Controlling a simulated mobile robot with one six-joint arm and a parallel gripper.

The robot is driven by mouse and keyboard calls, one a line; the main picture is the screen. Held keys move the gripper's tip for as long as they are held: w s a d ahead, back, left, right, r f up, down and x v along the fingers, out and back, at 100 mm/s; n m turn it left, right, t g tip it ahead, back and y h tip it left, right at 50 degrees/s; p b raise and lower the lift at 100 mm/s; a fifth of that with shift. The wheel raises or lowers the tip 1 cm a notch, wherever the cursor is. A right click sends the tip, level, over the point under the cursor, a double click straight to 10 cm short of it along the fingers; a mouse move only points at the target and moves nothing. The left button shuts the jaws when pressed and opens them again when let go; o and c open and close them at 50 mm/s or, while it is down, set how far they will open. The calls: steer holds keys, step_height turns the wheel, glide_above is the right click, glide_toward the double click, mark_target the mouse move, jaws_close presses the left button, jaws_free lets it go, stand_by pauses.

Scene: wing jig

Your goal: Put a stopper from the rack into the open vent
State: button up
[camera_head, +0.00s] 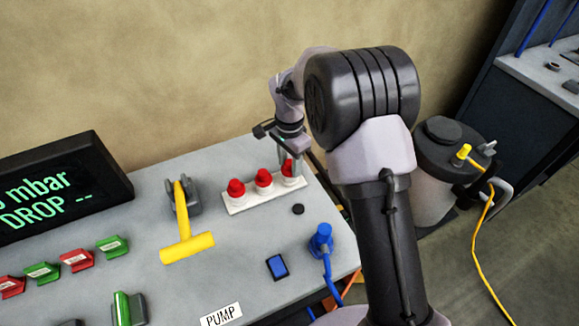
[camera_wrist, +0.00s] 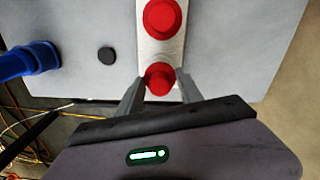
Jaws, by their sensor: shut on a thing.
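Three red stoppers stand in a row on a white rack (camera_head: 243,205) on the grey bench top; the left one (camera_head: 236,188) and the middle one (camera_head: 263,178) are clear of my gripper. My gripper (camera_wrist: 159,86) points down at the right end of the rack, shut on the right stopper (camera_wrist: 158,76), with one finger on each side of it. This stopper is still at its place in the rack; I cannot tell whether it is raised at all. A small black round spot (camera_head: 298,209) lies in front of the rack; I cannot tell if it is the open vent.
A blue connector (camera_head: 321,240) with a cable stands near the bench's right edge. A yellow T-handle (camera_head: 187,247) is left of the rack. A blue switch (camera_head: 277,266) sits in front, and a dark display (camera_head: 62,187) stands at the left.

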mark_target(290, 162)
step_height(290, 162, up, 10)
steer(key=p, duration=0.3)
steer(key=shift+r, duration=0.15)
steer(key=shift+r+p, duration=1.3)
steer(key=shift+r, duration=0.05)
